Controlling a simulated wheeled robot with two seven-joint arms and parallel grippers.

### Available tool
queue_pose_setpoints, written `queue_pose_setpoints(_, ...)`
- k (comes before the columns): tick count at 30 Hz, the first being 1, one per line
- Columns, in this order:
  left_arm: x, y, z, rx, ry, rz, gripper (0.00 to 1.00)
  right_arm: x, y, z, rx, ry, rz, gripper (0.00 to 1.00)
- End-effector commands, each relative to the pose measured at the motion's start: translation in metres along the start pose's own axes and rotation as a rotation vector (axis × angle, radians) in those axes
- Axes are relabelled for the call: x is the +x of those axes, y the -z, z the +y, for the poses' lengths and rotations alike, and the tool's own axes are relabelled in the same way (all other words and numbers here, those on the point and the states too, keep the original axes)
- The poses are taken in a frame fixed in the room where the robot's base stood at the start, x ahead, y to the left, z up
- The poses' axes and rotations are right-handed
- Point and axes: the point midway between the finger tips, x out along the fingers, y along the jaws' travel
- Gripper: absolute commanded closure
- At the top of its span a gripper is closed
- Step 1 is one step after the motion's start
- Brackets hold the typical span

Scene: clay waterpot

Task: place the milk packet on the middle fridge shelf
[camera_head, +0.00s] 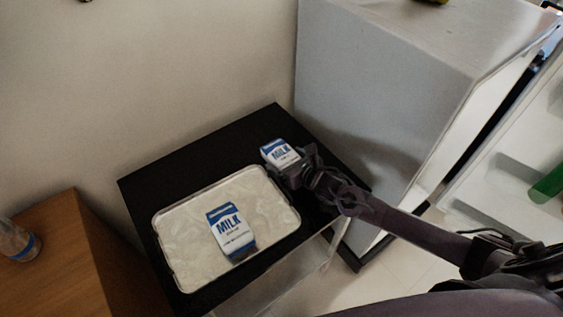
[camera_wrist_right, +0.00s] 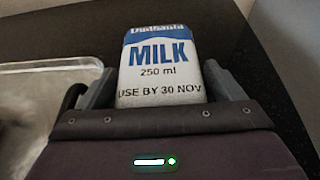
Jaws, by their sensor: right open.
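Two blue-and-white milk packets are in the head view. One milk packet (camera_head: 280,153) stands on the black table beside the tray, at my right gripper. The other milk packet (camera_head: 230,231) lies in the tray. My right gripper (camera_head: 291,166) is open, with its fingers on either side of the first packet. In the right wrist view this packet (camera_wrist_right: 161,62) sits between the two fingertips (camera_wrist_right: 160,88), its printed face toward the camera. Its lower part is hidden by the gripper. The fridge (camera_head: 510,160) is at the right, with part of its open door showing. My left gripper is out of view.
A pale tray (camera_head: 172,219) with a clear rim covers much of the black table (camera_head: 150,180). The fridge's grey side wall (camera_head: 365,100) rises just behind and right of the table. A bottle (camera_head: 18,240) stands on a wooden cabinet at the left. A green item (camera_head: 547,185) is at the right edge.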

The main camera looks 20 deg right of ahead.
Motion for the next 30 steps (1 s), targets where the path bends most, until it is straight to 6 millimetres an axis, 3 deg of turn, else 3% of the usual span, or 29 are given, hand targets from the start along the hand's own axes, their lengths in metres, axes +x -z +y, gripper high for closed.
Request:
queue_pose_setpoints(10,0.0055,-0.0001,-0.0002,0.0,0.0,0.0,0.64,0.0076,-0.0007,0.0002,0.0,0.0,0.001,0.13)
queue_pose_setpoints(20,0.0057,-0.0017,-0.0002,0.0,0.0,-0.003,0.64,0.0076,-0.0017,0.0002,0.0,-0.001,-0.002,0.56)
queue_pose_setpoints(30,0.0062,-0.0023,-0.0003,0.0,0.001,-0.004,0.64,0.0056,-0.0068,-0.0003,0.0,0.0,-0.003,0.58)
